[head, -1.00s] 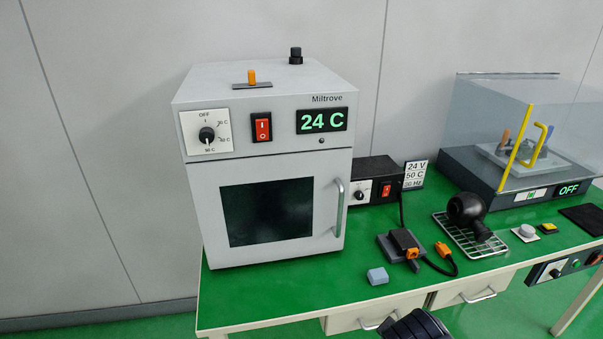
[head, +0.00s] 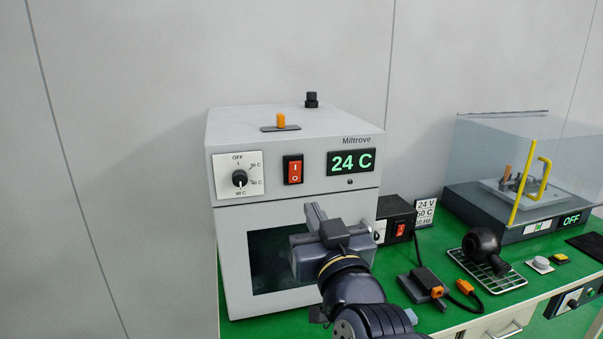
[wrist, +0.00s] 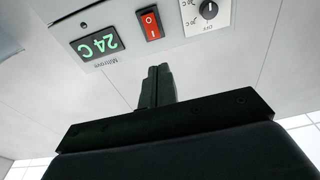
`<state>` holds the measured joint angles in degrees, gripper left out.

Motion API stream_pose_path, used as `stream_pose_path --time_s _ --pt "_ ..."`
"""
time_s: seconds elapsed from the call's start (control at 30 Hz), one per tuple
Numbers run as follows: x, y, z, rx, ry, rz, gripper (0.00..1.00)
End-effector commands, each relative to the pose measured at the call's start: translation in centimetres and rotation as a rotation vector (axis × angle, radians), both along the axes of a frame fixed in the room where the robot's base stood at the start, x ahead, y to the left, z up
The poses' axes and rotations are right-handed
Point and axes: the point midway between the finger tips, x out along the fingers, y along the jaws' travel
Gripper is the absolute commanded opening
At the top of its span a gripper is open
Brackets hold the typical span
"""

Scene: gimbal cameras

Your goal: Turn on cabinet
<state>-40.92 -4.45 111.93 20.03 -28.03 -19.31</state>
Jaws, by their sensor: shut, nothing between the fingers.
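The cabinet (head: 195,240) is a light grey box with a dark door window, standing at the left of the green bench. Its front panel carries a dial (head: 239,178), a red rocker switch (head: 293,170) marked I and O, and a display (head: 351,162) reading 24 C. The wrist view shows the rocker switch (wrist: 150,22), the dial (wrist: 208,9) and the display (wrist: 98,44), turned over. My gripper (head: 312,212) is in front of the cabinet door, below the panel. In the wrist view its fingers (wrist: 158,72) are together, empty, and point toward the switch. Part of the door is hidden behind my arm.
A small black box with a red switch (head: 401,230) stands right of the cabinet. Further right are a wire rack with a dark round object (head: 481,243) and a clear-covered unit (head: 510,215) showing OFF. An orange knob (head: 281,121) is on the cabinet top.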

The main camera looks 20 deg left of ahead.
Motion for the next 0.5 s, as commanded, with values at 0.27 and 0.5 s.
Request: stream_pose_path --time_s 0.27,0.5 --pt "0.0 0.0 0.0 0.002 -0.001 -0.001 0.00" --pt "1.0 0.6 0.2 -0.001 0.000 -0.001 0.00"
